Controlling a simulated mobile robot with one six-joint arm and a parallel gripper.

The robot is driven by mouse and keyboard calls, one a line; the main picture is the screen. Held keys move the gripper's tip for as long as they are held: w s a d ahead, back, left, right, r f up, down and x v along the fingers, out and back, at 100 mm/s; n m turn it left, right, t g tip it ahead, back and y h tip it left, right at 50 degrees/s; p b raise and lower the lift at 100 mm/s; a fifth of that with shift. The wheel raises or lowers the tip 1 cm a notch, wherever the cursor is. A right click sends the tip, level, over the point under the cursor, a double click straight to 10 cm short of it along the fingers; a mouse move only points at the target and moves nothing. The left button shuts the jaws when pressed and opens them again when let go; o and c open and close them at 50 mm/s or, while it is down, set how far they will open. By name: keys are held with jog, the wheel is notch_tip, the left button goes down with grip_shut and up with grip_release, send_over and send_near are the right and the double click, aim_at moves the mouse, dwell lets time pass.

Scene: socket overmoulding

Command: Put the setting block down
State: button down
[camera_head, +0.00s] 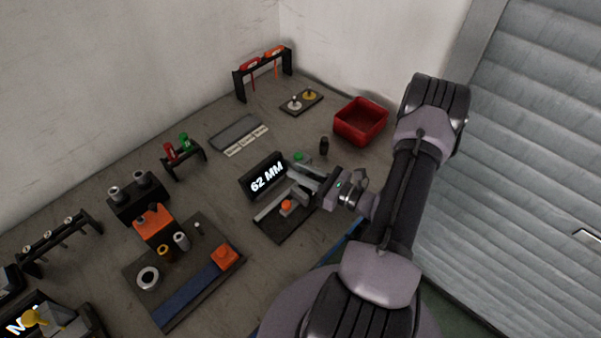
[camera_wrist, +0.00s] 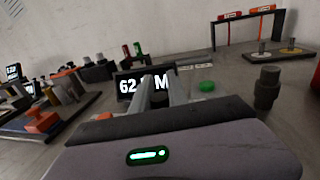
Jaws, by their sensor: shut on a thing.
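My gripper (camera_head: 293,172) reaches in from the right, with its fingertips just right of the black display reading "62 MM" (camera_head: 266,177). In the wrist view, my gripper (camera_wrist: 160,82) has its two grey fingers close together in front of the display (camera_wrist: 128,86). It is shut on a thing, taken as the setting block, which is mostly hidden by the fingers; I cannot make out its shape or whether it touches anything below. A dark fixture plate (camera_head: 288,229) with a grey rail and an orange knob (camera_head: 286,205) lies below the fingers in the head view.
A green button (camera_head: 299,156) and a black cylinder (camera_head: 323,146) stand close behind my gripper. A red bin (camera_head: 360,121) is at the back right. A grey tray (camera_head: 237,131) lies beyond the display. Bare bench shows between the grey tray and the red bin.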

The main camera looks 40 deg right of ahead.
jog(key=shift+f, duration=0.15)
jog(key=c, duration=1.3)
grip_release()
